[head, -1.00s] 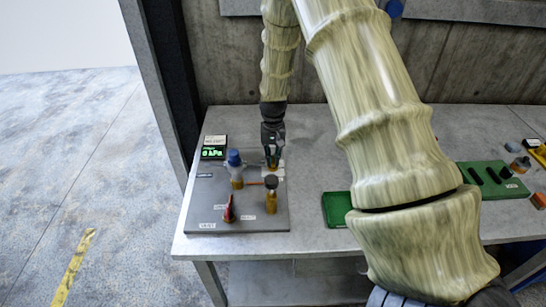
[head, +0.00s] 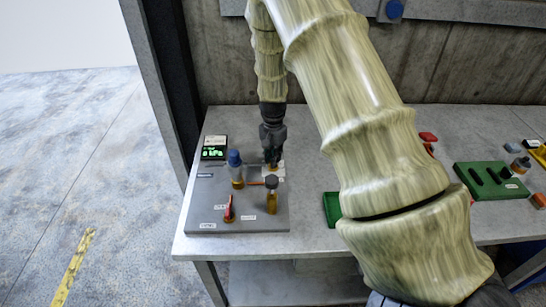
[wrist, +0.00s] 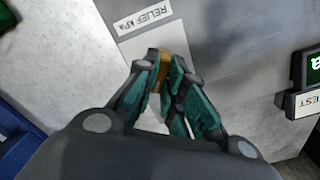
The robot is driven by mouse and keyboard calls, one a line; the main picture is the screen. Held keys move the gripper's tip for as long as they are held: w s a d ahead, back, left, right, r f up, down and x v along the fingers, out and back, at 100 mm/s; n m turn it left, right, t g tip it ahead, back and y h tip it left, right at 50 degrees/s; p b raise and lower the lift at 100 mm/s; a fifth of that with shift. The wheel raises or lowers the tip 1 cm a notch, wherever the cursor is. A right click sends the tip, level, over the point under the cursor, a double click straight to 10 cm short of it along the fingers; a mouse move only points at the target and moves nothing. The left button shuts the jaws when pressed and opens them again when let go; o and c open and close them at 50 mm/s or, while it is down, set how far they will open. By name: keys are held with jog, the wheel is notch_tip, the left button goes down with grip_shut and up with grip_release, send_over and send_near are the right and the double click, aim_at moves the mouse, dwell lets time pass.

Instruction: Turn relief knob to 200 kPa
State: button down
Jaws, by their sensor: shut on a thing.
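The relief knob shows in the wrist view as a yellow-brown piece (wrist: 157,57) between my fingertips, beside a white plate (wrist: 151,26) marked RELIEF kPa. My gripper (wrist: 162,72) is shut on it. In the head view my gripper (head: 273,163) points down at the back right of the grey panel (head: 262,222), and the knob is mostly hidden under it. The knob's pointer and scale setting cannot be read. A small display (head: 213,153) at the panel's back left shows green characters ending in kPa, apparently 0 kPa.
Close to my gripper stand a blue-topped fitting (head: 235,170) and a dark-topped brass fitting (head: 271,195). A red lever (head: 229,208) stands at the panel's front. A green tray (head: 332,209) and a green board (head: 490,184) lie to the right. A dark post (head: 168,80) rises at the left.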

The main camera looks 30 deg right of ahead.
jog(key=shift+m, duration=0.6)
jog(key=c, duration=1.5)
grip_release()
jog(key=shift+d, duration=0.15)
notch_tip(320, 180, up, 12)
